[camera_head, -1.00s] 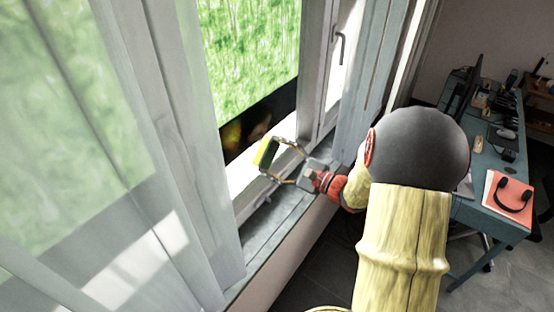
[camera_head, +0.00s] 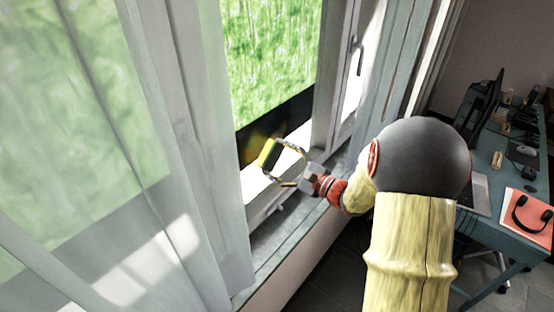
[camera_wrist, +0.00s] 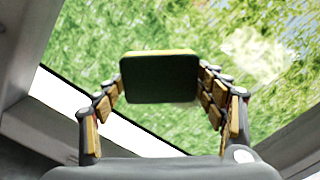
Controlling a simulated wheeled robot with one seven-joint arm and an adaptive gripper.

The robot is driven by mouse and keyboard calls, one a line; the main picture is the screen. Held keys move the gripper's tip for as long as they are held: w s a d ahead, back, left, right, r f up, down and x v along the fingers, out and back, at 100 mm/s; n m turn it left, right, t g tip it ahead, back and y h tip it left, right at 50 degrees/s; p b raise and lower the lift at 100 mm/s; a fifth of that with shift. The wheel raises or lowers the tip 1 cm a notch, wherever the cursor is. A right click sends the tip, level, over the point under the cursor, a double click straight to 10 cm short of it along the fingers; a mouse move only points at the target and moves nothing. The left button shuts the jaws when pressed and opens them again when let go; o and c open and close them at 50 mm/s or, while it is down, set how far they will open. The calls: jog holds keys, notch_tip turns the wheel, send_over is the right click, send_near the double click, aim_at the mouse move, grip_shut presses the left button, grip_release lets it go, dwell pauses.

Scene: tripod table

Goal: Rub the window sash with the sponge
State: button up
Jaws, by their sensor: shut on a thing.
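The sponge (camera_head: 270,154), yellow with a dark side, is held between the fingers of my gripper (camera_head: 284,164). In the wrist view the sponge (camera_wrist: 160,78) shows its dark face with a thin yellow top edge, and the fingers of my gripper (camera_wrist: 163,92) close on its two sides. The window sash (camera_head: 331,75) is a pale frame, with its handle (camera_head: 358,52) upper right of the gripper. The sponge is in front of the window opening, above the sill. I cannot tell whether it touches any part of the frame.
A sheer curtain (camera_head: 150,120) hangs at the left, and another curtain (camera_head: 385,85) hangs right of the window. The grey sill (camera_head: 275,238) runs below the gripper. A desk (camera_head: 487,170) with a monitor, headphones (camera_head: 533,214) and other items stands at the right.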

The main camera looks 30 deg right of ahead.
aim_at(274, 150)
jog(key=shift+b+x, duration=0.35)
jog(key=shift+x, duration=0.6)
dwell(0.3)
jog(key=shift+d, duration=0.1)
jog(key=shift+w+d+b, duration=0.7)
jog(key=shift+w+d, duration=0.1)
jog(key=shift+d, duration=1.35)
jog(key=shift+w+d+b, duration=0.7)
jog(key=shift+w+d, duration=0.05)
jog(key=shift+d, duration=1.4)
jog(key=shift+w+d+b, duration=0.7)
jog(key=shift+w+d, duration=0.1)
jog(key=shift+d, duration=1.35)
jog(key=shift+a, duration=0.1)
